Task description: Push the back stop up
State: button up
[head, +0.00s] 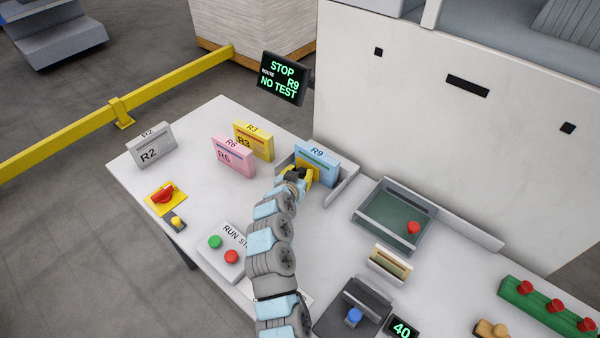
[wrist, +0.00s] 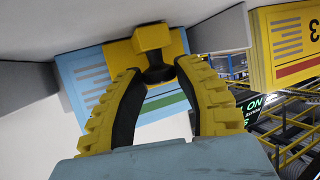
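My gripper (head: 299,178) reaches to the near face of the blue R9 block (head: 317,158), and the same blue face shows in the wrist view (wrist: 85,85). In the wrist view my gripper's two yellow fingers (wrist: 157,78) curve inward around a dark knob or stem with a yellow block (wrist: 151,38) on it. The fingertips lie close on both sides of the dark stem. I cannot tell whether they press on it. Whether this yellow and dark part belongs to the back stop is unclear. My arm hides part of it in the head view.
Pink R6 (head: 233,156), yellow R3 (head: 253,141) and grey R2 (head: 150,146) blocks stand left of my gripper. A green-bedded tray (head: 385,222) with a red knob (head: 413,228) is to the right. A sign (head: 284,79) reads STOP, ROUTE R9, NO TEST. A green and red button box (head: 225,248) is near my arm.

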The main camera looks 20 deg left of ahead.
grip_shut()
jog(key=shift+d+f, duration=0.1)
jog(key=shift+w+b, duration=0.2)
jog(key=shift+b, duration=0.1)
jog(key=shift+w+d, duration=0.1)
jog(key=shift+w, duration=0.1)
jog(key=o, duration=0.6)
grip_release()
